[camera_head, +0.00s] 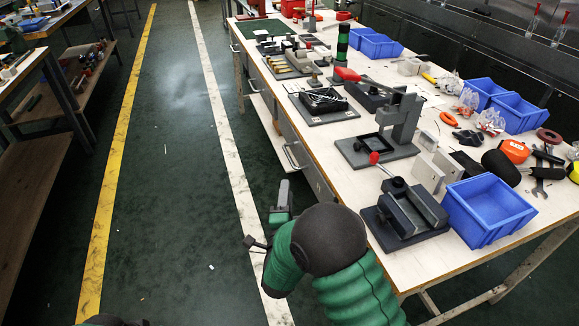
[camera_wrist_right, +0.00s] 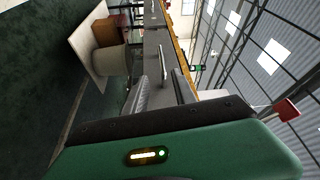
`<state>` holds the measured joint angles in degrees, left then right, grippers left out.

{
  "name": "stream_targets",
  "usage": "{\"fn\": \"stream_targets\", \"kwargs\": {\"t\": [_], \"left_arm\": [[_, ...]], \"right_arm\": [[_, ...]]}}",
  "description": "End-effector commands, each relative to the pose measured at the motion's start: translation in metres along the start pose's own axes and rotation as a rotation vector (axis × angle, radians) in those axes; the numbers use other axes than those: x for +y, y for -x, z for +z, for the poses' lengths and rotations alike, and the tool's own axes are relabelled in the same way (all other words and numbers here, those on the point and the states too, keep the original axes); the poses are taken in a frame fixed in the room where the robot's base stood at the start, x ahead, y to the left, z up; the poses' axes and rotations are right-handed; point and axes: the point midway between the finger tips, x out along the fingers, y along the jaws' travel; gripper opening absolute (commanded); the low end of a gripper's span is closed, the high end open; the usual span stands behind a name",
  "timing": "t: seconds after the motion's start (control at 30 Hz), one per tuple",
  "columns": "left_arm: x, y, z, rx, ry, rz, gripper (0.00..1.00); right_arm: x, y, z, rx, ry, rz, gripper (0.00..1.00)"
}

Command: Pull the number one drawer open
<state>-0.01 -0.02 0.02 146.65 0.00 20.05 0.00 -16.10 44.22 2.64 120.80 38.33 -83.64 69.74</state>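Drawers with metal bar handles run along the left side of the long workbench (camera_head: 345,130). The nearest drawer (camera_head: 318,178) has its handle (camera_head: 292,156) just beyond my right gripper (camera_head: 267,217) in the head view. No drawer number is readable, and the drawers look closed. The right gripper's fingers are spread apart and empty. In the right wrist view, a bar handle (camera_wrist_right: 163,60) on a grey drawer front (camera_wrist_right: 153,42) shows ahead between the fingers of my right gripper (camera_wrist_right: 159,88), apart from them. My left gripper is not in view.
The bench top carries a grey vise (camera_head: 410,212), blue bins (camera_head: 487,207), tools and fixtures close to my right arm. The floor between the yellow line (camera_head: 122,135) and the bench is open. Another bench (camera_head: 30,180) stands at the left.

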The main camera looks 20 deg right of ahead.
Motion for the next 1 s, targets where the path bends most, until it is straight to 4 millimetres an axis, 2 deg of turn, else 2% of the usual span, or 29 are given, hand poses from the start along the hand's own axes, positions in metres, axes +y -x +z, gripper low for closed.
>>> {"fn": "stream_targets", "kwargs": {"t": [0.3,0.5,0.7,0.93,1.0], "left_arm": [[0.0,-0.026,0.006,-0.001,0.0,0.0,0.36],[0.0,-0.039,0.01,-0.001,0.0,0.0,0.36],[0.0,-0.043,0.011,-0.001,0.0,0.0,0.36],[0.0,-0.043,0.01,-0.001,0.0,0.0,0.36],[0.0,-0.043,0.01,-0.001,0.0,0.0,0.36]], "right_arm": [[0.004,-0.082,0.001,0.0,0.002,-0.003,0.33],[0.003,-0.128,0.001,-0.002,0.002,-0.001,0.33],[0.0,-0.149,0.0,-0.002,0.004,0.0,0.33],[-0.001,-0.15,0.0,-0.003,0.004,0.001,0.33],[-0.001,-0.15,0.001,-0.003,0.004,0.001,0.26]]}}
